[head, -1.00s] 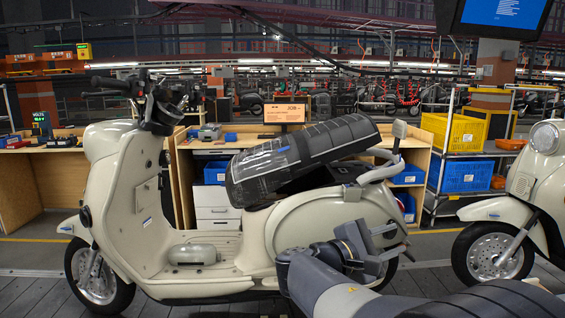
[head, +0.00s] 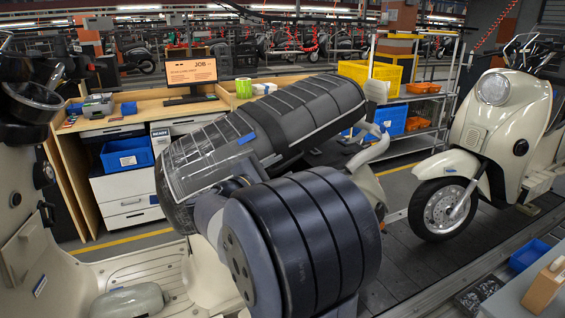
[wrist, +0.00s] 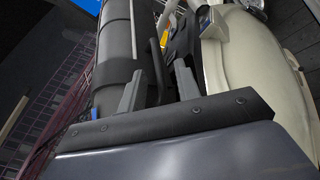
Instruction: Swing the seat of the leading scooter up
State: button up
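The seat (head: 300,120) of the near cream scooter (head: 120,270) is black, partly under clear plastic. In the head view it is tilted, with its rear end raised above the body and a dark gap beneath. My gripper is hidden behind my own arm there. In the wrist view my gripper (wrist: 158,67) shows two grey fingers apart, with a thin dark bar showing between or beyond them. The seat's dark long side (wrist: 115,60) lies by the left finger, and the cream body (wrist: 245,55) is on the right. I cannot tell whether a finger touches the seat.
A second cream scooter (head: 490,130) stands behind on the slat conveyor (head: 415,255). A workbench with a job sign (head: 190,72) and white drawers (head: 125,190) is beyond the seat. A yellow crate (head: 385,78) sits on a rack. A blue bin (head: 528,256) is at lower right.

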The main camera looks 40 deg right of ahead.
jog(key=shift+w+d, duration=0.3)
jog(key=shift+d, duration=0.8)
jog(key=shift+c, duration=0.4)
grip_shut()
